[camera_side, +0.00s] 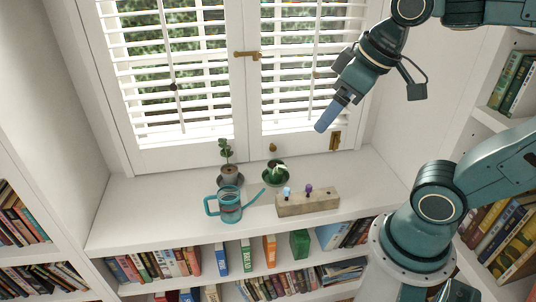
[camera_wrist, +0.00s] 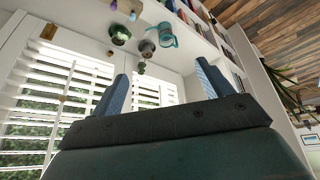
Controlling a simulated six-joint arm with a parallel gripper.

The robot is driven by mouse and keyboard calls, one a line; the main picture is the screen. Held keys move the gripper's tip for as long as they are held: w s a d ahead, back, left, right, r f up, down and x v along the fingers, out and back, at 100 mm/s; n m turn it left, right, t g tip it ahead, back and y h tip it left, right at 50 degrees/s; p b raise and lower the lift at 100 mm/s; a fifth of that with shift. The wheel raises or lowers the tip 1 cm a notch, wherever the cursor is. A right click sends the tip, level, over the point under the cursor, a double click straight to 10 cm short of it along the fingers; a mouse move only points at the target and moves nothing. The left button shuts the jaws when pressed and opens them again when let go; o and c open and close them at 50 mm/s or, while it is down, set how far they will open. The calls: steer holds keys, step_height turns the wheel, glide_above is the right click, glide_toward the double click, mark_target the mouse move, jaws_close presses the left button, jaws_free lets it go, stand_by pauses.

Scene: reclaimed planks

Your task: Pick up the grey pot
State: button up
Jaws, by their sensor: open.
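The grey pot (camera_side: 230,171) holds a leafy plant and stands upright on a dark saucer (camera_side: 240,182) on the white window shelf, behind the teal watering can. In the wrist view the grey pot (camera_wrist: 147,47) shows small near the top, turned over by the camera's angle. My gripper (camera_side: 324,119) is high in front of the right window shutter, up and to the right of the pot and well apart from it. In the wrist view its two blue fingers (camera_wrist: 161,78) are spread apart with nothing between them.
A teal watering can (camera_side: 230,206) stands close in front of the grey pot. A green pot (camera_side: 275,173) on a saucer is to its right. A wooden block (camera_side: 308,203) with small tools lies near the front edge. The shelf's left end (camera_side: 140,205) is clear.

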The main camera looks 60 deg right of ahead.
steer(key=w+d+n+g, duration=0.1)
steer(key=w+d+n, duration=0.15)
steer(key=w, duration=0.95)
steer(key=n+g+y, duration=0.1)
steer(key=n+g, duration=0.2)
steer(key=n, duration=0.5)
glide_above(229, 170)
steer(key=shift+s+a+f, duration=0.1)
steer(key=shift+s+f, duration=0.1)
steer(key=shift+f, duration=8.3)
steer(key=shift+s+a+f, duration=0.1)
steer(key=shift+s+f, duration=0.05)
steer(key=shift+f, duration=8.35)
steer(key=shift+w+f, duration=0.1)
steer(key=shift+f, duration=2.5)
